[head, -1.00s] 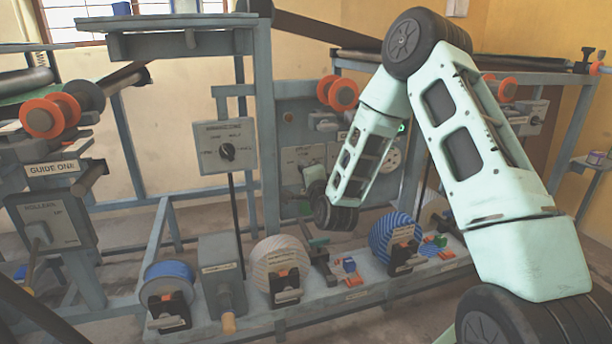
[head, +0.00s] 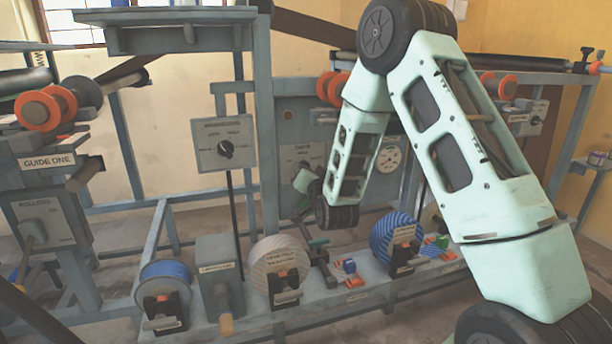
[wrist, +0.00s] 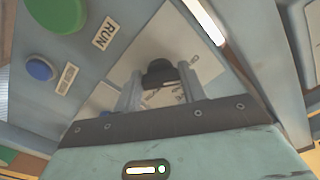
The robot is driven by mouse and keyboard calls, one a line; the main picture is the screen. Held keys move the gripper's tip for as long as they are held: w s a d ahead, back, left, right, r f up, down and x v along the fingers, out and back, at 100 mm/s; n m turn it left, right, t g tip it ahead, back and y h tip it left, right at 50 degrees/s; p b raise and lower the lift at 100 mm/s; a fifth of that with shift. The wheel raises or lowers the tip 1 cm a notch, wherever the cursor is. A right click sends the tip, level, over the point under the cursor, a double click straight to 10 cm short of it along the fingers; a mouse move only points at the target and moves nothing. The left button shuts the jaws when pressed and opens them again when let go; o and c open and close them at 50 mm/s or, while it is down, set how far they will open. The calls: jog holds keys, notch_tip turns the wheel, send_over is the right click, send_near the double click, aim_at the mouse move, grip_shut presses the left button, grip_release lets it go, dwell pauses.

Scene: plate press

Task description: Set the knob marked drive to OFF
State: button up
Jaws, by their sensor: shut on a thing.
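In the wrist view a black knob (wrist: 159,71) stands on a pale plate (wrist: 205,66) with small print, which I cannot read. My gripper (wrist: 160,88) has its two grey fingers on either side of the knob and is shut on it. In the head view my gripper (head: 306,181) is at the grey panel in the middle, in front of a plate (head: 303,153) with a small heading. The knob is hidden there by my gripper and wrist, and its pointer setting cannot be made out.
Beside the plate are a green button (wrist: 55,12) by a RUN label (wrist: 105,33) and a blue button (wrist: 40,69). Another plate with a black knob (head: 225,149) hangs to the left in the head view. A round gauge (head: 389,159) is right of my forearm. Rolls (head: 280,262) line the low beam.

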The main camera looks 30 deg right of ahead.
jog(key=shift+n, duration=0.4)
jog(key=o, duration=1)
